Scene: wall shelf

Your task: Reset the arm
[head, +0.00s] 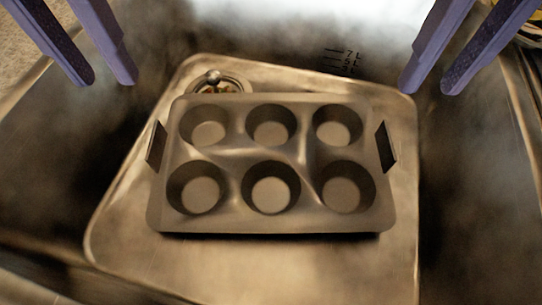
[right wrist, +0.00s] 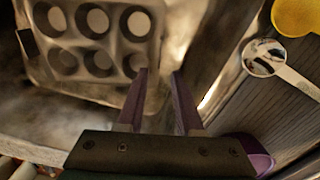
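My left gripper (head: 112,84) is at the top left of the head view, its two purple fingers apart with nothing between them. My right gripper (head: 428,92) is at the top right, its fingers also apart and empty. In the right wrist view my right gripper (right wrist: 160,75) shows two separated fingers. Both grippers are apart from the metal muffin tin (head: 227,166), which lies between and below them in the head view. The muffin tin also shows at the upper left of the right wrist view (right wrist: 77,46); its cups look empty.
A small round item (head: 218,80) sits behind the tin, partly hidden. Black markings show on the surface beyond. In the right wrist view, a metal measuring spoon (right wrist: 265,58) and a yellow object (right wrist: 298,14) lie to the right.

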